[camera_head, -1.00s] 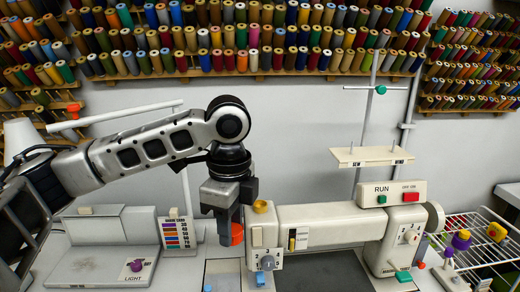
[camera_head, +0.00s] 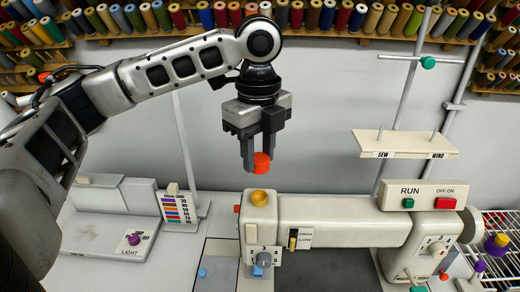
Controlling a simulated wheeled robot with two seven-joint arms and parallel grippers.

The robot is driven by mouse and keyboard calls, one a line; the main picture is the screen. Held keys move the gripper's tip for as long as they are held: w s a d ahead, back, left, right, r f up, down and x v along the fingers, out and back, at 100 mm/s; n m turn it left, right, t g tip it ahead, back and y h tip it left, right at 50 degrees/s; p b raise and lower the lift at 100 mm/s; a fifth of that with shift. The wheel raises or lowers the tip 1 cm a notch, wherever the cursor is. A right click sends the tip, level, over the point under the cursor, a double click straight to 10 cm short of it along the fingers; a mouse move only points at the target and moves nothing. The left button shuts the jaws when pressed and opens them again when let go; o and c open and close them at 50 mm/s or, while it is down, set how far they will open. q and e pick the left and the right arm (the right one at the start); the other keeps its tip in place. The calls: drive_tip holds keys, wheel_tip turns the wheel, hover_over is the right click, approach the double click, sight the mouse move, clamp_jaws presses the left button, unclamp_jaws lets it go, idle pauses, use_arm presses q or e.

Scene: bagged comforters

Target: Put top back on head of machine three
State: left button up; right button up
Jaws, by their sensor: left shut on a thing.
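A small orange-red top (camera_head: 262,163) is held at the lower end of my left gripper (camera_head: 255,158). The gripper is shut on it and points down. The machine's cream head (camera_head: 259,228) stands below, with a yellow round piece (camera_head: 259,197) on its upper face. The orange-red top hangs above this yellow piece, with a visible gap between them. The head's front carries a numbered dial with a blue-grey knob (camera_head: 264,260). My right gripper is not in view.
Thread racks line the wall.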

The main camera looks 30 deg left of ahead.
use_arm(q)
hover_over(259, 195)
drive_tip(key=shift+f+b, duration=0.4)
drive_tip(key=shift+f, duration=2.1)
drive_tip(key=shift+p, duration=0.45)
drive_tip(key=shift+f, duration=0.85)
drive_tip(key=m, duration=0.5)
drive_tip(key=m, duration=0.5)
